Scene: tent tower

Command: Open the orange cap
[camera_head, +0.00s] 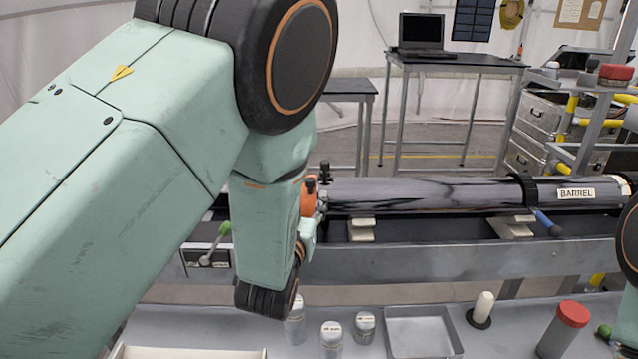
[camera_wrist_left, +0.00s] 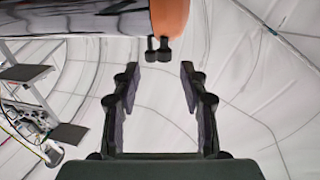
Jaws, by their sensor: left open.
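The orange cap (camera_head: 308,198) sits at the left end of the dark, shiny barrel (camera_head: 430,193). My left arm hides part of it in the head view. In the left wrist view the orange cap (camera_wrist_left: 170,15) is at the top edge, with two small black knobs (camera_wrist_left: 158,50) hanging from it. My left gripper (camera_wrist_left: 160,80) is open and empty; its fingers point toward the cap, with the knobs just beyond the gap between the tips. In the head view only part of my left gripper (camera_head: 309,230) shows, close beside the cap. My right gripper is not in view.
The barrel lies on a grey rail bench (camera_head: 420,262). In front, a grey table holds small jars (camera_head: 331,334), a square tray (camera_head: 420,335), a white-tipped peg (camera_head: 482,310) and a red-capped container (camera_head: 563,330). A laptop (camera_head: 421,32) stands on a table behind.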

